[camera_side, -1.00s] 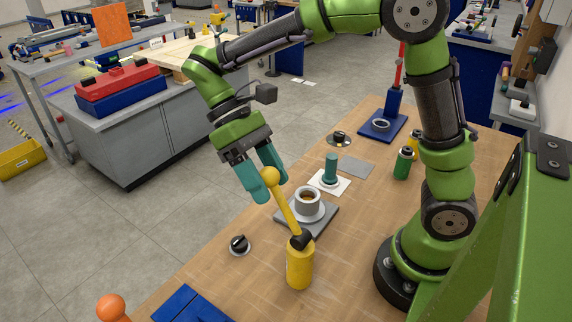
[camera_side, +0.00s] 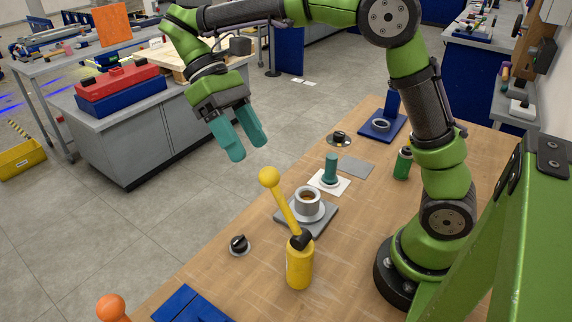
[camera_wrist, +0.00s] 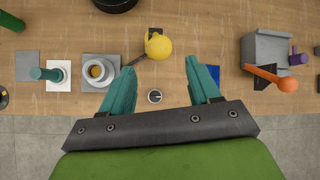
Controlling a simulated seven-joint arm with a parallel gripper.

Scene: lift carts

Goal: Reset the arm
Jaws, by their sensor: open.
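My gripper (camera_side: 239,140) has two teal fingers that are apart with nothing between them. In the side view it hangs in the air left of the table edge, above and left of the yellow lever (camera_side: 281,204). In the wrist view my gripper (camera_wrist: 163,86) points at the table, with a black knob (camera_wrist: 154,96) showing between its fingers. The yellow lever's ball (camera_wrist: 158,47) shows just beyond the fingers. The lever stands on a yellow cylinder (camera_side: 299,266) and leans to the left.
A cup (camera_side: 308,200) stands on a grey plate behind the lever. A teal peg (camera_side: 330,168) on a white plate and a green cylinder (camera_side: 402,164) stand farther back. An orange ball (camera_side: 111,307) is at the near left. The air around my gripper is clear.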

